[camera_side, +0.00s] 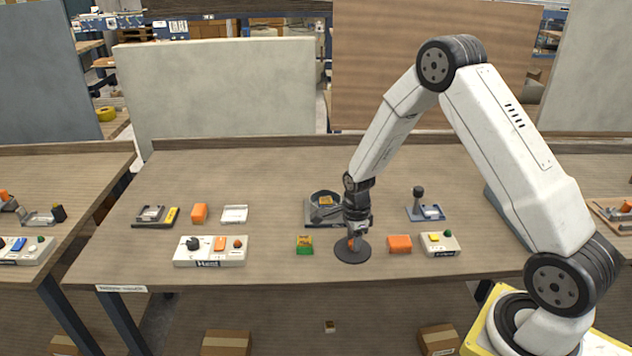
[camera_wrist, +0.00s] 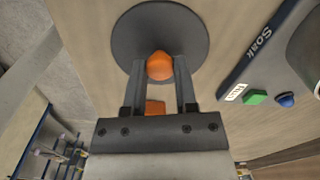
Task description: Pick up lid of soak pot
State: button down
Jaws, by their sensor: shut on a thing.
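The lid (camera_side: 346,256) is a dark grey disc with an orange knob (camera_wrist: 159,66) at its centre. My gripper (camera_side: 352,234) is above the lid, pointing down. In the wrist view my gripper (camera_wrist: 160,70) has its two fingers shut on the orange knob, one on each side. The lid (camera_wrist: 128,32) spreads out beyond the fingertips. I cannot tell whether its underside touches the table. The soak pot (camera_side: 318,196) stands behind, uncovered, with an orange item inside; my gripper partly hides its base. The wrist view shows the base's "Soak" label (camera_wrist: 262,42).
A green box (camera_side: 305,245) is left of the lid; an orange block (camera_side: 400,244) and a white button box (camera_side: 440,244) are right. A larger control box (camera_side: 210,251) is farther left. A blue-based stand (camera_side: 426,212) is behind right.

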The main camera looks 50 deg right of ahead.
jog(key=shift+r, duration=0.1)
jog(key=shift+r, duration=0.7)
jog(key=s+a+r, duration=0.3)
jog(key=s+r, duration=0.8)
jog(key=s, duration=0.2)
jog(key=shift+s+r, duration=0.2)
jog(key=shift+s, duration=0.15)
jog(key=shift+w, duration=0.1)
